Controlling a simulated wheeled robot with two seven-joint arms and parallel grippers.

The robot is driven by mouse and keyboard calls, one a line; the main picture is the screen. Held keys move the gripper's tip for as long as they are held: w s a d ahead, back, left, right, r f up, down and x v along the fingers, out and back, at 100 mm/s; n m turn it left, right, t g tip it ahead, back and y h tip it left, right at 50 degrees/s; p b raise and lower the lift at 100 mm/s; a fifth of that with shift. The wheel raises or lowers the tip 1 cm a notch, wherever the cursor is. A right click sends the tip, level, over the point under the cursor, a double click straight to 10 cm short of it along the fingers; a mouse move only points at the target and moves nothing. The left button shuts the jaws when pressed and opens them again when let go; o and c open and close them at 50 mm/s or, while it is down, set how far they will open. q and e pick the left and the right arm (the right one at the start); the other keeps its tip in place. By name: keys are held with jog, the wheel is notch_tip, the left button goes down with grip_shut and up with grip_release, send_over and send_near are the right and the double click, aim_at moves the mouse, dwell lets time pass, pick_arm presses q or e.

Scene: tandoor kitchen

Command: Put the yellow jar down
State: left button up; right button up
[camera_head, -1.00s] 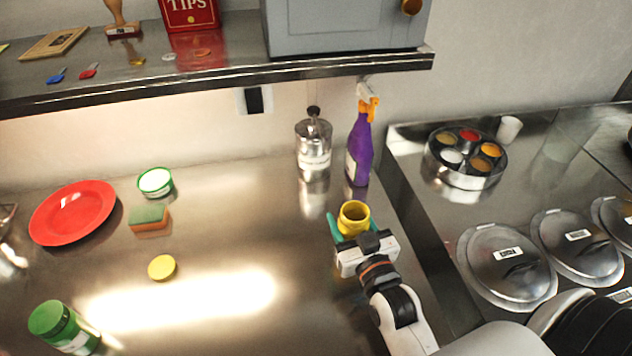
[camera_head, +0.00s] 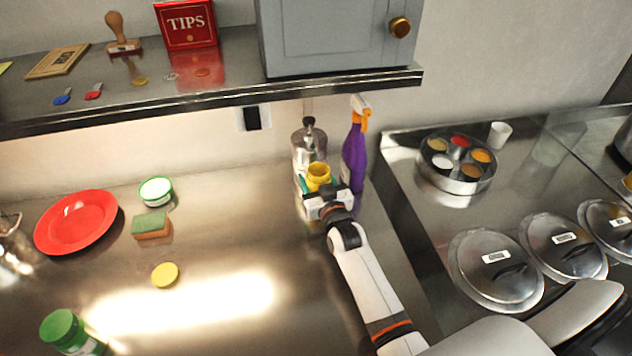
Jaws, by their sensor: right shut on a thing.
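The yellow jar (camera_head: 318,172) is upright and open at the top, its lower part hidden by my right gripper (camera_head: 317,187). The gripper is shut on the jar, in front of the metal pump bottle (camera_head: 304,147) and left of the purple spray bottle (camera_head: 355,155). I cannot tell whether the jar touches the counter (camera_head: 225,230) or the pump bottle. A round yellow lid (camera_head: 165,275) lies flat on the counter to the left. My left gripper does not show.
A red plate (camera_head: 76,222), a green-rimmed tub (camera_head: 156,191), a sponge (camera_head: 151,226) and a green-lidded jar (camera_head: 66,329) stand on the left. A shelf (camera_head: 210,99) overhangs the back. Lidded pans (camera_head: 497,268) and a spice tin (camera_head: 459,181) are at right. The middle counter is clear.

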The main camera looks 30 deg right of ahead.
jog(key=shift+f, duration=0.7)
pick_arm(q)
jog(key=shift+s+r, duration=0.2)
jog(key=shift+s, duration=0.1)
pick_arm(e)
jog(key=shift+f, duration=0.2)
jog(key=o, duration=1.1)
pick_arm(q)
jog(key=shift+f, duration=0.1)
